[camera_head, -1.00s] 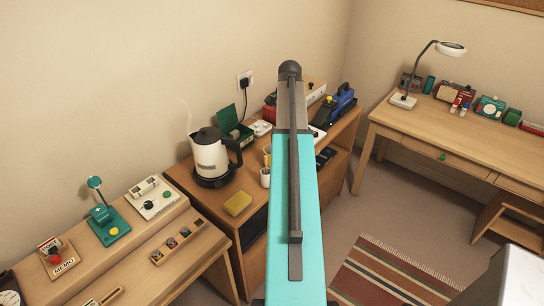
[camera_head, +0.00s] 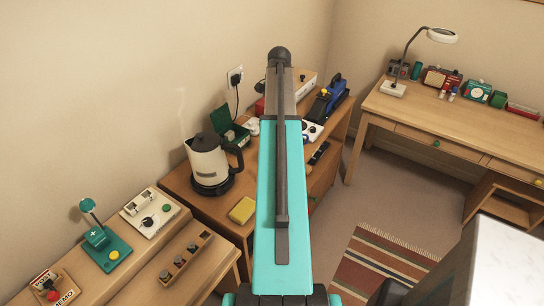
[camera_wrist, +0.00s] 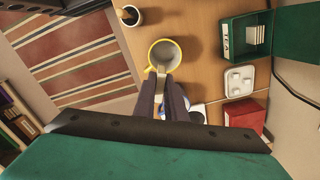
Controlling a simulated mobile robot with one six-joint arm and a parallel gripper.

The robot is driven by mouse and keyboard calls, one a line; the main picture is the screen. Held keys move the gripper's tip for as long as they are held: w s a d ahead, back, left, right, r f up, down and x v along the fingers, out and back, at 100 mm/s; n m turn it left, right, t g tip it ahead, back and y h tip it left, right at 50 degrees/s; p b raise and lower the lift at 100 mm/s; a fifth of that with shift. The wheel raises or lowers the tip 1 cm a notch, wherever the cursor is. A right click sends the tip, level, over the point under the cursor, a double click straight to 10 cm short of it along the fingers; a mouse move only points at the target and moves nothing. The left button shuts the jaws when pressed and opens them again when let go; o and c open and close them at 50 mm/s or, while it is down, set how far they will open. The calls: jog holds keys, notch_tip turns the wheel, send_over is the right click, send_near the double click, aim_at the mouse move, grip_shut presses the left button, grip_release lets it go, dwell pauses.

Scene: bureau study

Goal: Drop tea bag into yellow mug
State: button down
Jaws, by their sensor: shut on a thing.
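The yellow mug (camera_wrist: 165,53), with a yellow rim and a pale inside, stands upright on the wooden cabinet in the wrist view. My gripper (camera_wrist: 163,76) is shut on the tea bag (camera_wrist: 161,70), of which only a small pale part shows between the fingertips. The fingertips overlap the mug's near rim in this view; their height above it is unclear. In the head view my arm hides the mug and the gripper. The green tea box (camera_wrist: 236,45) stands open at the right, with more tea bags inside; it also shows in the head view (camera_head: 222,117).
A second mug (camera_wrist: 128,15) with dark contents stands up and left of the yellow one. A white socket block (camera_wrist: 239,80) and a red box (camera_wrist: 244,113) are at the right. A kettle (camera_head: 208,160) and a yellow sponge (camera_head: 242,210) sit on the cabinet (camera_head: 208,204).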

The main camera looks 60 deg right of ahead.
dwell(0.4)
notch_tip(320, 180, down, 6)
jog(key=b, duration=0.4)
dwell(0.3)
jog(key=c, duration=1.7)
grip_release()
jog(key=shift+r, duration=0.1)
jog(key=shift+r+b, duration=1.5)
jog(key=shift+r, duration=5.35)
